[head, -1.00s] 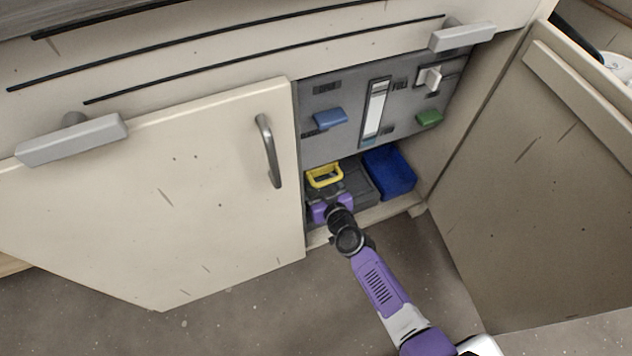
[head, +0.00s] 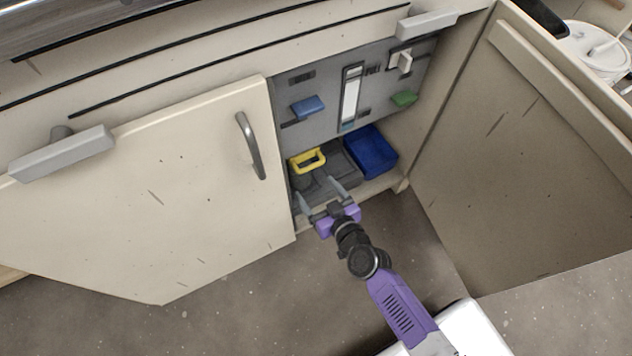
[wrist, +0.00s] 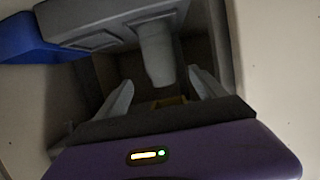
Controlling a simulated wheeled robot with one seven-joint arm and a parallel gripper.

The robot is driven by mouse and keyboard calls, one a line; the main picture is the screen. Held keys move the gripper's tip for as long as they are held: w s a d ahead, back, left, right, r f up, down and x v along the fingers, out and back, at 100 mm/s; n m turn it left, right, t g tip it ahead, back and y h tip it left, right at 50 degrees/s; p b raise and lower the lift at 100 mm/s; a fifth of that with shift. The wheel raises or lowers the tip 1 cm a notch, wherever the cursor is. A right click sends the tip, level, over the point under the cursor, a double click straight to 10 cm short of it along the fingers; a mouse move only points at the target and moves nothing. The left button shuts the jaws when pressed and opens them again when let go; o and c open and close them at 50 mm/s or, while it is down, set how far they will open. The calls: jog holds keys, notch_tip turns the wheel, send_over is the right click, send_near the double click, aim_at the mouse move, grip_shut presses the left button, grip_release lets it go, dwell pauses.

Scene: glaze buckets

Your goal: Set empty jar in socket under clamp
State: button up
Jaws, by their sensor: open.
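A yellow clamp (head: 307,160) sits low in the open cabinet, above a grey base (head: 345,172). A grey cylinder, apparently the jar (head: 303,182), stands upright beneath the clamp. In the wrist view the same grey cylinder (wrist: 156,55) shows beyond my fingers, with a bit of yellow clamp (wrist: 168,102) between them. My gripper (head: 321,195) is open and empty at the cabinet's lower front edge, just in front of the cylinder and apart from it. It also shows open in the wrist view (wrist: 160,84). Whether the jar is fully seated in the socket cannot be told.
A blue bin (head: 370,152) stands right of the base. A grey panel behind carries a blue lever (head: 308,106), a green lever (head: 404,98), a white gauge (head: 351,95) and a switch (head: 401,61). Open cabinet doors (head: 150,200) flank the opening.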

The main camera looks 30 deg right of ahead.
jog(key=shift+s+r, duration=0.1)
jog(key=shift+s, duration=0.1)
jog(key=v, duration=2)
jog(key=s+r, duration=0.6)
jog(key=r, duration=0.3)
jog(key=s+r, duration=0.7)
jog(key=r, duration=0.2)
jog(key=shift+r, duration=0.2)
notch_tip(320, 180, up, 34)
jog(key=p, duration=3.4)
